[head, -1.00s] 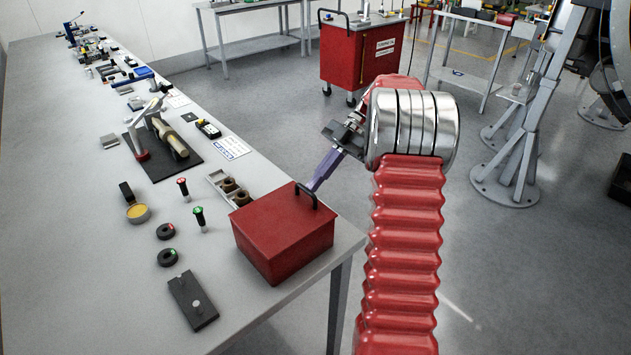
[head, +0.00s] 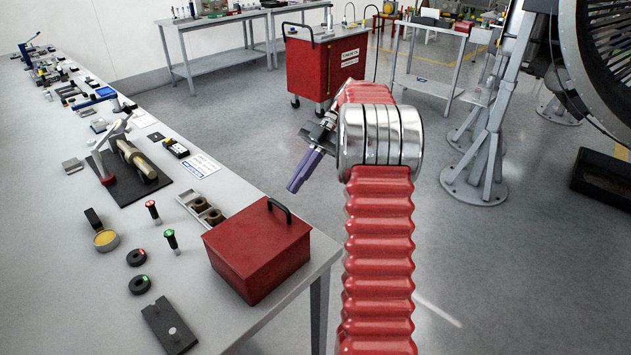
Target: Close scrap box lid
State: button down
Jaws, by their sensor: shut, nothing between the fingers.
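The red scrap box (head: 255,262) stands at the near right corner of the long bench. Its flat red lid (head: 252,232) lies down over the box and looks closed, with no gap that I can see. A black handle (head: 280,208) stands on the lid's right edge. My gripper (head: 292,188), with purple fingers, is above and beyond the handle, apart from the box. Its fingers are together and hold nothing.
Left of the box on the bench (head: 75,235) are a grey tray with brown parts (head: 203,209), red and green plungers, black rings and a dark plate (head: 169,326). A red cart (head: 318,68) stands behind.

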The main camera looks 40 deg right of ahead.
jog(key=d+f, duration=0.4)
jog(key=d, duration=0.2)
jog(key=shift+w+d, duration=0.3)
jog(key=shift+w, duration=0.1)
jog(key=shift+r, duration=0.1)
jog(key=s+a+r+m+h, duration=0.25)
jog(key=a+r+m, duration=0.25)
jog(key=a, duration=0.5)
jog(key=s+a+r+m+h, duration=0.2)
jog(key=a+r+m+h, duration=0.25)
jog(key=a, duration=0.55)
jog(key=s+a+f+m+t+h, duration=0.1)
jog(key=s+a+m+t, duration=0.2)
jog(key=s+a+m, duration=0.2)
jog(key=s+a+f+m+t+h, duration=0.1)
jog(key=s+a+m, duration=0.4)
jog(key=s, duration=0.6)
jog(key=shift+s+a+f+t+h, duration=0.2)
jog(key=shift+a+f+t+h, duration=0.3)
jog(key=shift+a+t, duration=0.55)
jog(key=shift+d+r, duration=0.1)
jog(key=shift+d, duration=0.05)
